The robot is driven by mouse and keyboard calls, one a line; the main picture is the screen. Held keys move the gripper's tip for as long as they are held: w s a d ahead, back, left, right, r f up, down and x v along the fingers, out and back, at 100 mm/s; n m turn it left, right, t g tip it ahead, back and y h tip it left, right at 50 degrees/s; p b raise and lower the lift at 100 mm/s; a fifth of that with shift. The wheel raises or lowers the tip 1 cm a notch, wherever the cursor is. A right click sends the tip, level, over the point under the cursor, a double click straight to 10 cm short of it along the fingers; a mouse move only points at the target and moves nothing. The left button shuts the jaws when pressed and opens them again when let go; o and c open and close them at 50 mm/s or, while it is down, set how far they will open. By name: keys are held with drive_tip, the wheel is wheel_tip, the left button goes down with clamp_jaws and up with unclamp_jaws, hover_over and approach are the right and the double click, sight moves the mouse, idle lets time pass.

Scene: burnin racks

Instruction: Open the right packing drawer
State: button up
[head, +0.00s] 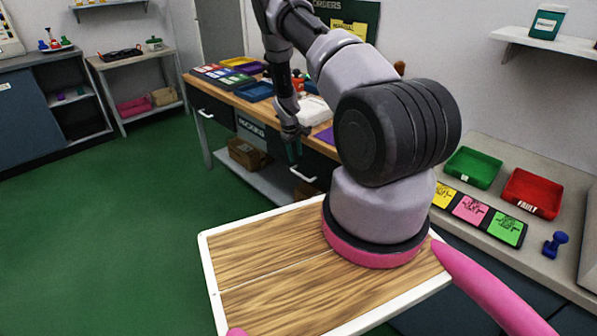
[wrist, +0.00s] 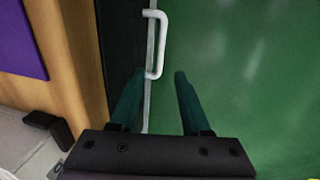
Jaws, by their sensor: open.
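The right packing drawer (head: 318,163) is a dark front under the wooden packing bench, with a white bar handle (head: 303,175). It looks closed, though my arm hides part of it. In the wrist view the handle (wrist: 154,45) stands out from the dark drawer front (wrist: 122,40), its lower end near the gap between my fingertips. My gripper (head: 292,152) is open and empty, pointing down just in front of the drawer. In the wrist view my gripper (wrist: 159,74) shows two dark teal fingers, one on each side of the handle's line. Contact cannot be told.
The left drawer (head: 212,113) looks closed. Trays and a purple mat (head: 325,135) lie on the bench (head: 236,95). A lower shelf (head: 265,178) holds cardboard boxes. Green floor (head: 110,210) in front of the bench is clear. A grey counter (head: 555,200) with trays stands at right.

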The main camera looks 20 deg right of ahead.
sight(298, 174)
drive_tip(key=f, duration=0.3)
drive_tip(key=d+f, duration=0.1)
drive_tip(key=f, duration=0.5)
drive_tip(key=shift+w+d+f, duration=0.3)
drive_tip(key=shift+d+f, duration=0.05)
clamp_jaws()
idle(0.9)
